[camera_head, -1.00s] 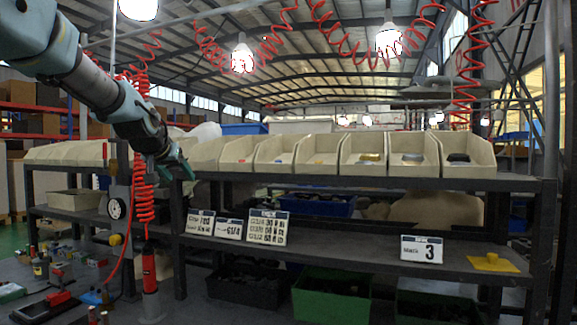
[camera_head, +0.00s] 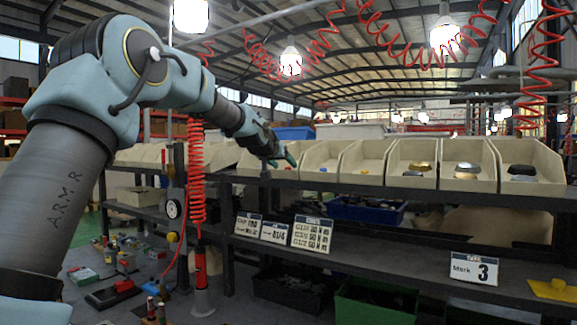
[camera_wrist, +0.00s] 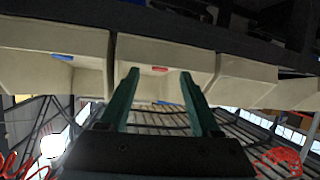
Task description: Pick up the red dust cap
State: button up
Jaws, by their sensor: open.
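A small red object (camera_wrist: 160,69), which looks like the red dust cap, shows at the front opening of a beige bin (camera_wrist: 150,50) in the wrist view. The wrist picture appears upside down. My gripper (camera_wrist: 160,76) is open and empty, with its two green fingers spread on either side of the red object in the picture. The gap between the fingertips and the object cannot be judged. In the head view my gripper (camera_head: 283,160) is at the front of the upper bin row, and the red object cannot be made out clearly there.
A blue piece (camera_wrist: 62,57) lies in the neighbouring bin. Other bins hold a gold part (camera_head: 421,167) and dark-and-silver parts (camera_head: 467,170). The dark shelf edge (camera_head: 400,190) runs below the bins.

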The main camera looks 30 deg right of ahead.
jog(key=shift+p+x, duration=0.6)
jog(key=shift+x, duration=0.85)
grip_shut()
